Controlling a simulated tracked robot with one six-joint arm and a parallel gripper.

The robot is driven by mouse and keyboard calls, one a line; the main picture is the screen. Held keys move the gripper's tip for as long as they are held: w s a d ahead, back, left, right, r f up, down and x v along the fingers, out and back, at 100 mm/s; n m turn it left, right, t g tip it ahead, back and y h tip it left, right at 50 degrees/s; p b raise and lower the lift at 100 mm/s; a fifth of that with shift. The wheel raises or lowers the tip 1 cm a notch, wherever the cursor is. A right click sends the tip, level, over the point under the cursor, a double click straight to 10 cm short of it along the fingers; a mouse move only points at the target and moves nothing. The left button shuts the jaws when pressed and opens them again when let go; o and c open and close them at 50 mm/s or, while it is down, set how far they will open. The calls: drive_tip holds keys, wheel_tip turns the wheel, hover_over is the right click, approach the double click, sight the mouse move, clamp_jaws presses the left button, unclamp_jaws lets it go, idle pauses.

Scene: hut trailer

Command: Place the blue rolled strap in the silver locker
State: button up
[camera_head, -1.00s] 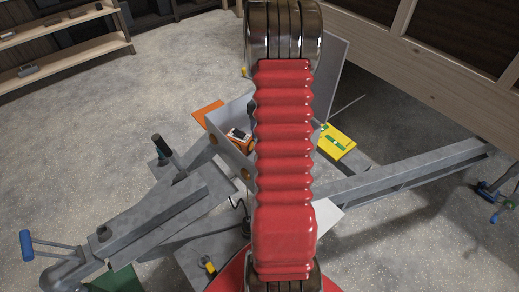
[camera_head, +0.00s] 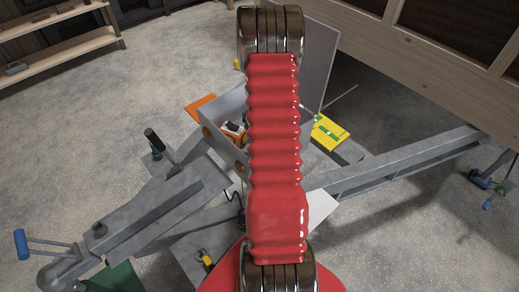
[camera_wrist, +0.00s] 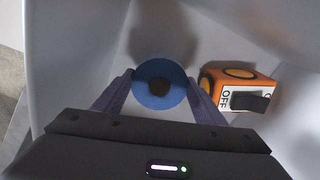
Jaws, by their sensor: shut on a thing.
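The blue rolled strap (camera_wrist: 160,84) shows in the wrist view as a blue disc with a dark centre. My gripper (camera_wrist: 161,88) is shut on it, one finger at each side. Pale walls of the silver locker (camera_wrist: 70,50) surround the strap and fingers. Whether the strap touches the floor is unclear. In the head view the locker (camera_head: 221,152) is an open grey box with its lid (camera_head: 317,55) raised. My red arm crosses in front of it and hides the gripper and the strap there.
An orange and white switch box marked OFF (camera_wrist: 240,90) sits in the locker, close right of the strap; it also shows in the head view (camera_head: 233,131). A yellow object (camera_head: 331,134) lies right of the locker. Grey trailer beams (camera_head: 400,165) surround it.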

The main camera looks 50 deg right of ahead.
drive_tip(key=shift+f, duration=0.2)
drive_tip(key=shift+f, duration=0.1)
drive_tip(key=shift+f, duration=1.8)
drive_tip(key=o, duration=1.3)
drive_tip(key=shift+f, duration=0.1)
wheel_tip(320, 180, up, 12)
drive_tip(key=shift+r, duration=0.15)
